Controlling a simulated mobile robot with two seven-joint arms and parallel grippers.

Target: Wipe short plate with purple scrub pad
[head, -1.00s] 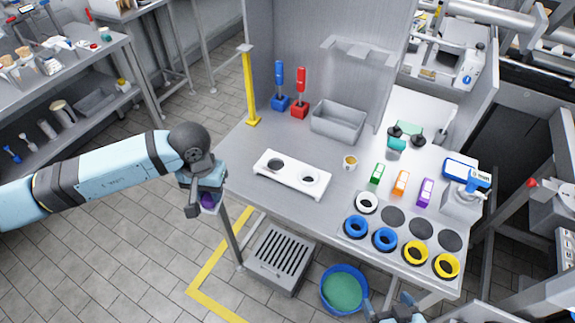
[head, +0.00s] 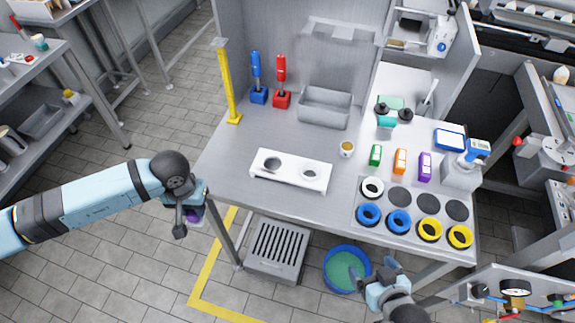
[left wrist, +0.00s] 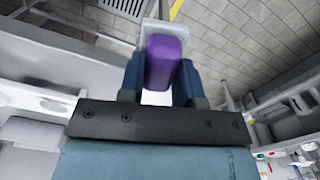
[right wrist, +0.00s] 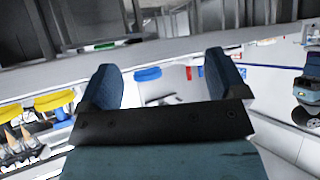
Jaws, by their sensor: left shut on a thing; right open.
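My left gripper (head: 190,212) is shut on the purple scrub pad (left wrist: 165,62), off the left front corner of the steel table (head: 235,160). The pad shows small and partly hidden under the gripper in the head view (head: 194,216). In the left wrist view it sits between both fingers, with a pale grey piece beyond it. A low white plate with two round openings (head: 290,182) lies on the table, right of my left gripper and apart from it. I cannot tell if this is the short plate. My right gripper (head: 373,270) is open and empty in front of the table.
Blue and yellow rings (head: 398,221) sit at the front right of the table. Small green, orange and purple blocks (head: 400,161) stand behind them. A steel tray (head: 325,108) and a yellow post (head: 229,85) are farther back. A blue bucket (head: 347,270) stands on the floor.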

